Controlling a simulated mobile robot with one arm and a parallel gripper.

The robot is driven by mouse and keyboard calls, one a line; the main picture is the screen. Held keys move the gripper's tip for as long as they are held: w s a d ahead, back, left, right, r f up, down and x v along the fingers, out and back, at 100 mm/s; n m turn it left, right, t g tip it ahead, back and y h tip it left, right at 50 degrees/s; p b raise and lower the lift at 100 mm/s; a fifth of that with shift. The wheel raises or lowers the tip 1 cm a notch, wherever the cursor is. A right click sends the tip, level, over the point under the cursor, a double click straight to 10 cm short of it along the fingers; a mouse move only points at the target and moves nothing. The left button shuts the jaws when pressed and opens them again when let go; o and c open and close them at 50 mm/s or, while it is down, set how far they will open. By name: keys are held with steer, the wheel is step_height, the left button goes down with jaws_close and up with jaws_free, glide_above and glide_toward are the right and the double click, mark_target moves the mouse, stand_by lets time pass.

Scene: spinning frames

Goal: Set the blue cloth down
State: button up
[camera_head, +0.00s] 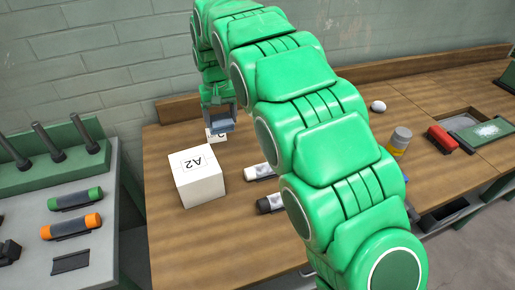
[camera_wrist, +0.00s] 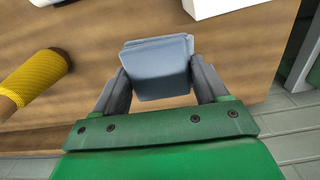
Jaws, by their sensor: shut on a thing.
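The blue cloth (camera_wrist: 157,72) is a folded grey-blue block between the two fingers of my gripper (camera_wrist: 160,82) in the wrist view. My gripper is shut on it. In the head view my gripper (camera_head: 217,112) hangs over the back left of the wooden table (camera_head: 170,235), with the blue cloth (camera_head: 222,122) at its fingertips. The cloth appears to be above the tabletop, but the gap is hard to judge. It is behind the white A2 box (camera_head: 196,182).
A yellow ribbed cylinder (camera_wrist: 32,78) lies left of the cloth in the wrist view. Bottles (camera_head: 262,171) lie right of the box, partly behind my arm. The table's front left is clear.

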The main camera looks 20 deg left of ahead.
steer(key=s+d, duration=0.3)
steer(key=d, duration=1.4)
steer(key=w+a+f, duration=0.2)
steer(key=w+f, duration=0.1)
steer(key=w+a+f, duration=0.3)
steer(key=w, duration=0.1)
steer(key=w+a+f, duration=0.3)
steer(key=shift+w+a+f, duration=0.1)
steer(key=shift+w+a, duration=0.05)
steer(key=shift+w, duration=0.2)
steer(key=shift+w+a+f, duration=0.15)
steer(key=shift+w+f, duration=0.05)
steer(key=shift+f, duration=1.65)
steer(key=o, duration=1)
steer(key=shift+f, duration=0.1)
steer(key=shift+o, duration=0.2)
